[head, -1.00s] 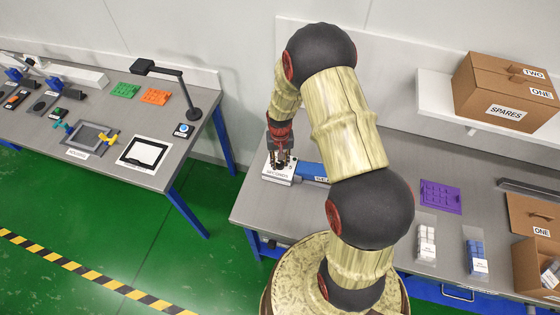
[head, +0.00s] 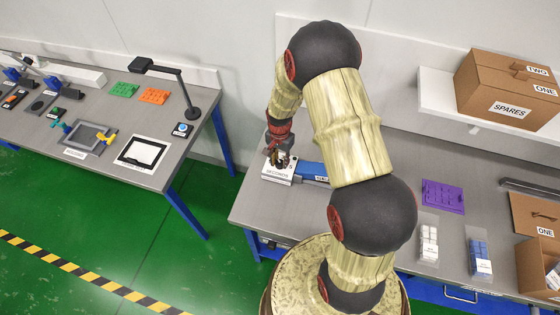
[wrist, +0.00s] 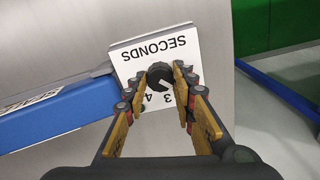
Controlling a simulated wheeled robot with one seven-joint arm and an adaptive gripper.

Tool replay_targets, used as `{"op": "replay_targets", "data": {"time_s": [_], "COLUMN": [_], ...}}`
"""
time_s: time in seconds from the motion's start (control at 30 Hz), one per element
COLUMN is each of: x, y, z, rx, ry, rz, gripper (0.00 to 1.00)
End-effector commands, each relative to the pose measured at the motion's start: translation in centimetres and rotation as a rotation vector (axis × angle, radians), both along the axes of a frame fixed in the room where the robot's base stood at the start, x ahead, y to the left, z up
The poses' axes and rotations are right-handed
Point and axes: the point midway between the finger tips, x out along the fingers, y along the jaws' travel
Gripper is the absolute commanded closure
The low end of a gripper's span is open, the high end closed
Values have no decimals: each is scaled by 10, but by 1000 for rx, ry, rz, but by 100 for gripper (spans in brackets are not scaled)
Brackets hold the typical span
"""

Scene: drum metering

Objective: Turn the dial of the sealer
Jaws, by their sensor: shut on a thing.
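The sealer's white dial plate (wrist: 120,55) is marked SECONDS, with the numbers 3 and 4 in sight in the wrist view. It also shows at the end of the blue sealer arm (head: 313,171) in the head view. The black dial (wrist: 159,73) stands on the plate, with a notch in its edge. My gripper (wrist: 178,82) reaches over the plate, its two fingers on either side of the dial, shut on it. The other numbers are partly hidden by the fingers. In the head view my gripper (head: 277,158) covers the dial.
Purple block plate (head: 442,196), bags of white (head: 429,243) and blue pieces (head: 479,255), and cardboard boxes (head: 507,88) lie to the right. Another bench (head: 60,125) stands at left across a green floor gap. The bench's left edge is close to the sealer.

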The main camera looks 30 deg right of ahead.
Motion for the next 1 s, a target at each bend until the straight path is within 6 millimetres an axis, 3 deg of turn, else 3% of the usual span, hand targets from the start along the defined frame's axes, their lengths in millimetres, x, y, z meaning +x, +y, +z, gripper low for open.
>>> {"op": "replay_targets", "data": {"time_s": [0.7,0.73,1.0], "x": [1,1,1], "y": [0,0,0], "z": [1,1,0], "rx": [-1,-1,0], "ry": [-3,-3,-1], "rz": [-81,-80,-80], "gripper": [99,72,57]}}
